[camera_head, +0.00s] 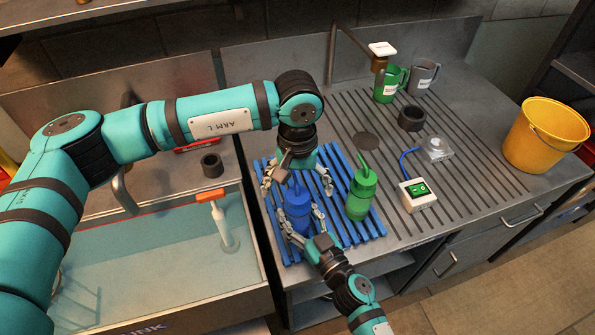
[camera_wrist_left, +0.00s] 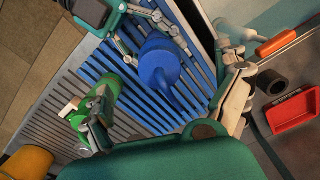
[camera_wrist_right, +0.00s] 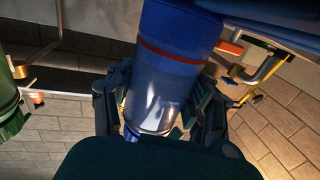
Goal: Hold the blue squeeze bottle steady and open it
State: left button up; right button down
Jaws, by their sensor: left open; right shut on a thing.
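The blue squeeze bottle (camera_head: 297,207) stands upright on the blue slatted rack (camera_head: 374,224). My right gripper (camera_head: 304,222) is shut around its body from the near side. The right wrist view shows the bottle (camera_wrist_right: 165,65), with a red band, between the right fingers (camera_wrist_right: 160,110). My left gripper (camera_head: 297,185) is open above the bottle, pointing down, its fingers spread to either side of the top. In the left wrist view the blue cap with its pointed spout (camera_wrist_left: 160,65) lies between the spread left fingers (camera_wrist_left: 165,108), apart from both.
A white switch box (camera_head: 418,195), mugs (camera_head: 390,90) and a yellow bucket (camera_head: 545,137) are farther right. A water-filled sink (camera_head: 150,255) with an orange-topped bottle (camera_head: 224,225) is left.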

aim_at(297, 196)
pick_arm(q)
jog(key=shift+f, duration=1.15)
